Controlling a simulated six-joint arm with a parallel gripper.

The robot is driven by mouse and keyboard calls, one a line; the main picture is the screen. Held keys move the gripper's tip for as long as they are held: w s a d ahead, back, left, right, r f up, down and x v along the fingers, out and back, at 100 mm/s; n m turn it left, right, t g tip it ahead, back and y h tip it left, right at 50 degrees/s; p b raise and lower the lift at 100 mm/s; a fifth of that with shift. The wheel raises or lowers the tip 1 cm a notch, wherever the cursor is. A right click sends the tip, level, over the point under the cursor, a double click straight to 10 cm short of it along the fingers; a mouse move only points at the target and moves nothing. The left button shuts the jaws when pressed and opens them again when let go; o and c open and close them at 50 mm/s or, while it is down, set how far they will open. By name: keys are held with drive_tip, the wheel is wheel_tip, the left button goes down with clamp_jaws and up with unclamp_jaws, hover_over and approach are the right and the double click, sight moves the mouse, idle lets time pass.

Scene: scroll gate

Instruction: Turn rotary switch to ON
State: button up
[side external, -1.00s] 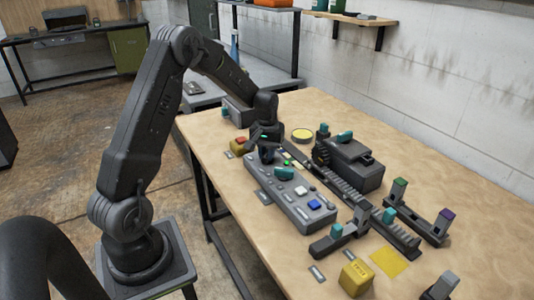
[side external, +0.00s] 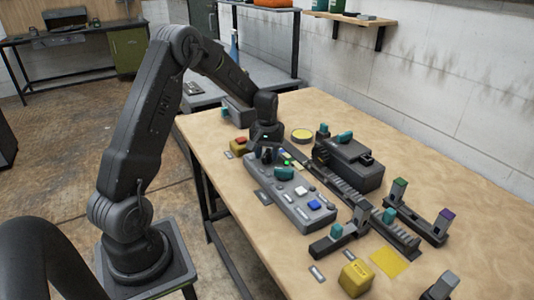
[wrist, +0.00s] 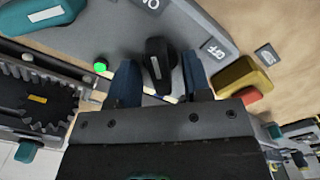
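The black rotary switch knob (wrist: 157,62) stands on the grey control panel (wrist: 196,20) in the wrist view. An ON label (wrist: 150,4) lies beyond it at the top, and an OFF label (wrist: 214,48) lies to its right. My gripper (wrist: 160,75) is open, with one dark blue finger on each side of the knob. Gaps show between the knob and both fingers. In the side view my gripper (side external: 267,154) is down at the far end of the panel (side external: 298,208) and hides the knob there.
A green light (wrist: 100,66) is left of the fingers. A teal handle (side external: 284,173) stands on the panel nearby. A red and yellow block (side external: 239,145) sits left of my gripper. A toothed rack (side external: 345,190) and a grey box (side external: 349,162) lie to the right.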

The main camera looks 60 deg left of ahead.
wheel_tip(320, 180, up, 14)
idle(0.6)
drive_tip(key=shift+f, duration=0.1)
